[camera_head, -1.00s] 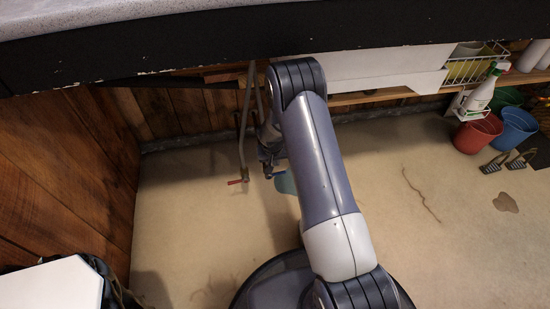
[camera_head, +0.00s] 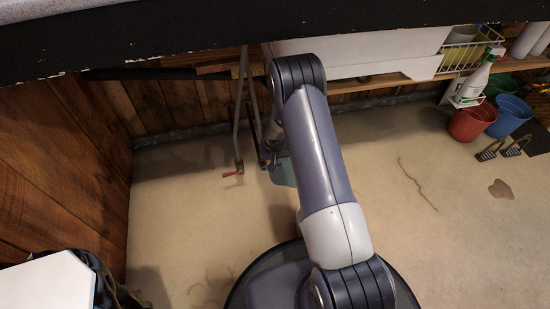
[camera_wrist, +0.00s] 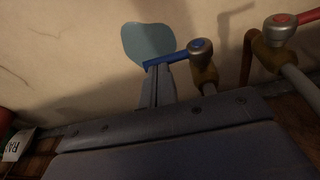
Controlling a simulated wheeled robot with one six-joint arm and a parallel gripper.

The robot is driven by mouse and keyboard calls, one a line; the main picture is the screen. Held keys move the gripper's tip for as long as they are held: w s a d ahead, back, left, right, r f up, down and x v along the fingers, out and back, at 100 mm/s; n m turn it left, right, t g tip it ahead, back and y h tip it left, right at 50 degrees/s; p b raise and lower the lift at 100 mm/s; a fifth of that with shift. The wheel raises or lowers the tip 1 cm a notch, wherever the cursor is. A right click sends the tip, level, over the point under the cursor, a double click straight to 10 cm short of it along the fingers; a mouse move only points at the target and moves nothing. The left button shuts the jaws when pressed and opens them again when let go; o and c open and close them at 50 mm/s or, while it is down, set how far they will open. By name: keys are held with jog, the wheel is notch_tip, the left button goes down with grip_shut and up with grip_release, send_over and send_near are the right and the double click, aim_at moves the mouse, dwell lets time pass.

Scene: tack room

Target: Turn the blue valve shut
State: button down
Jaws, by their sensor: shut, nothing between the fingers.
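The blue valve has a blue lever (camera_wrist: 166,58) on a round metal cap (camera_wrist: 200,47), over a brass-coloured body on a pipe. The lever points left from the cap in the wrist view. My gripper (camera_wrist: 153,70) is shut with nothing between its fingers. Its fingertips are at the free left end of the blue lever, touching it or very close; I cannot tell which. In the head view my arm mostly hides the gripper and the blue valve.
A red-handled valve (camera_wrist: 282,20) stands right of the blue one; its red handle (camera_head: 233,173) also shows in the head view. A light-blue patch (camera_wrist: 147,42) lies beyond the fingertips. A counter (camera_head: 190,35) hangs over the pipes. Red (camera_head: 467,124) and blue (camera_head: 511,116) buckets stand right.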

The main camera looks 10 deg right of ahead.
jog(key=shift+d+p, duration=0.2)
jog(key=shift+p, duration=0.1)
jog(key=shift+d+f+b, duration=0.2)
jog(key=shift+f+b, duration=0.15)
jog(key=shift+b, duration=0.1)
jog(key=p+v, duration=0.4)
jog(key=v, duration=0.7)
jog(key=shift+d, duration=0.2)
jog(key=shift+f, duration=0.15)
